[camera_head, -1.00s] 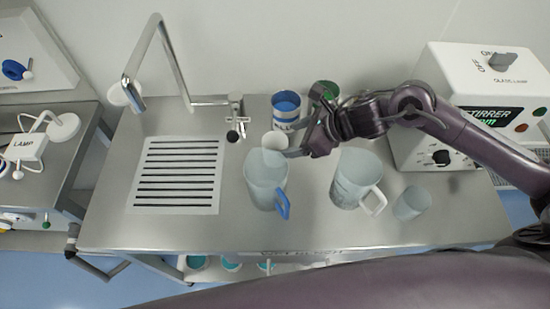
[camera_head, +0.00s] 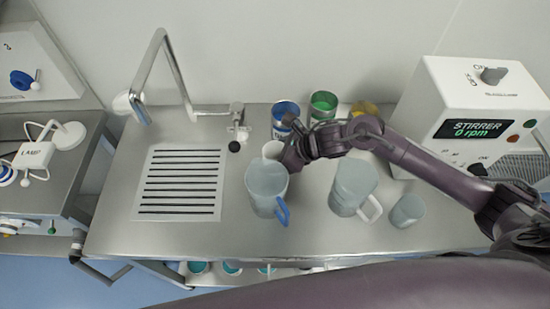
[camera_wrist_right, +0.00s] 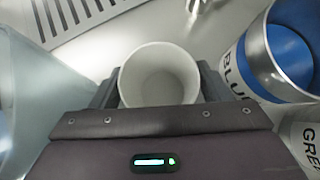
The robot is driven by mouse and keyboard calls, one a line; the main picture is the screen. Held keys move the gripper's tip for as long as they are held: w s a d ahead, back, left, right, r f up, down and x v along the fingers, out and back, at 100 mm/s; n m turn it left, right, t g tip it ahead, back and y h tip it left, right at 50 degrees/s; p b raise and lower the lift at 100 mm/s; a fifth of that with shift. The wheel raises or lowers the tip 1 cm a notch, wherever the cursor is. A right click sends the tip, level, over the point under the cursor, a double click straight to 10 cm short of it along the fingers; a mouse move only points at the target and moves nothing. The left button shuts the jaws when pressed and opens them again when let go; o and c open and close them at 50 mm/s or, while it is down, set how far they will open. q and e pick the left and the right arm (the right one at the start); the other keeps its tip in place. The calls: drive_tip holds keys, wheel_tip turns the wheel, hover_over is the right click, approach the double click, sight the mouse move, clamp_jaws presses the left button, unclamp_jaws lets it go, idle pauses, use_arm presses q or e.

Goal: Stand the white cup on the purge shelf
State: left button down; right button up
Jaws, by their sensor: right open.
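The white cup (camera_head: 272,149) stands upright and empty on the steel bench, behind the blue-handled jug. It also shows in the right wrist view (camera_wrist_right: 158,82), where I look down into it. My right gripper (camera_head: 287,154) is low at the cup, with one finger on each side of it. The jaws (camera_wrist_right: 157,90) are open around the cup; I cannot tell whether either finger touches it. No label in view names a purge shelf, so I cannot tell which surface it is. My left gripper is not in view.
A blue-handled jug (camera_head: 266,180) stands close in front of the cup. A blue tin (camera_head: 284,113) and a green tin (camera_head: 322,104) stand behind. A second jug (camera_head: 353,183) and a beaker (camera_head: 407,211) are right. A slotted grate (camera_head: 180,214) lies left, clear, near a tall spout (camera_head: 188,100).

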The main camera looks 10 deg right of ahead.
drive_tip(key=shift+c, duration=0.2)
drive_tip(key=c, duration=0.8)
drive_tip(key=shift+r, duration=0.15)
